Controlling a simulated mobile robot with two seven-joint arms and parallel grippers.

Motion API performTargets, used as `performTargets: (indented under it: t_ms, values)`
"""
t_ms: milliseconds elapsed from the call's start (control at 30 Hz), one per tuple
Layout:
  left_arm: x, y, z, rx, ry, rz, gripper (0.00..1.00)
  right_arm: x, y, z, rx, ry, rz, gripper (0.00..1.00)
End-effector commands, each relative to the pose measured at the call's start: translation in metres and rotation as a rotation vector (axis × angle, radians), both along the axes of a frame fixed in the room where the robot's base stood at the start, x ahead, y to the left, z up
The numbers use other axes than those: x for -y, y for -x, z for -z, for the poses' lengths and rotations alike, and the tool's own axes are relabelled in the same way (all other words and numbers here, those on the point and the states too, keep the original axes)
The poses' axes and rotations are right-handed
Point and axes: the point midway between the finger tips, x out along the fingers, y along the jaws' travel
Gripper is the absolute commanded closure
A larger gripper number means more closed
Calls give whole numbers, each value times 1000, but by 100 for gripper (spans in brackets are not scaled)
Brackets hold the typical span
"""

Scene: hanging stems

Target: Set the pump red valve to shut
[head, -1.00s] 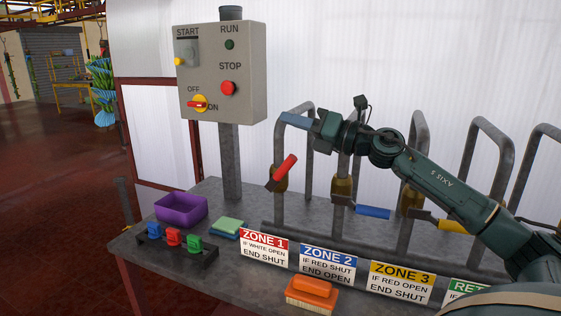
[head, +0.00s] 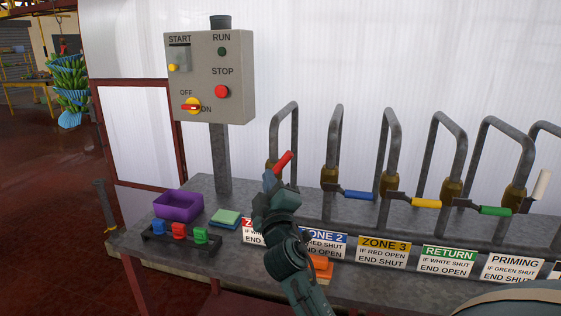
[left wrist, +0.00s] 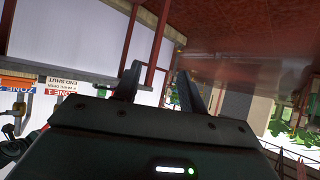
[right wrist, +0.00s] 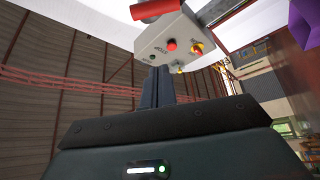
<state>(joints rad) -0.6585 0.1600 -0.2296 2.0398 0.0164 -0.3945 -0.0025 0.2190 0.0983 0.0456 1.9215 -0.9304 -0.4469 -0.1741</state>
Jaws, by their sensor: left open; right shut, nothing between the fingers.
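The red valve handle (head: 283,163) sits on the first pipe at the left of the row, above the Zone 1 label. It slants up to the right from its brass body (head: 272,168). My right gripper (head: 270,180) is shut and empty, just below and left of the handle, and hides its lower end. I cannot tell whether they touch. In the right wrist view the shut fingers (right wrist: 158,87) point toward the control box, with a red bar (right wrist: 155,9) at the top edge. My left gripper (left wrist: 158,85) is open and empty, seen only in the left wrist view.
Blue (head: 358,195), yellow (head: 425,203), green (head: 495,210) and white (head: 541,185) handles stand along the pipes. The control box (head: 238,95) stands behind. A purple bin (head: 178,206), coloured clips (head: 179,231), a green sponge (head: 226,217) and an orange brush (head: 321,268) lie on the bench.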

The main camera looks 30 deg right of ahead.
Motion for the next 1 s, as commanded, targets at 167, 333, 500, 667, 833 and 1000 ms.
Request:
performTargets:
  t_ms: [167, 333, 500, 667, 833, 1000]
  values:
    - [0, 1, -3, -4, 1, -2, 59, 2, -10, -4, -2, -17, 4, 100]
    - [0, 3, -6, -15, 2, -7, 59, 15, -37, -15, 0, -14, 4, 100]
    - [-2, 6, -3, -36, -2, -19, 59, 28, -68, -25, -1, -15, 4, 100]
    - [-4, 8, -3, -45, -5, -24, 59, 39, -89, -29, -4, -14, 4, 100]
    - [-6, 10, -2, -52, -8, -26, 59, 55, -74, -13, -3, -14, 3, 100]
    - [-6, 11, 1, -60, -11, -26, 59, 62, -69, -7, -1, -15, 2, 100]
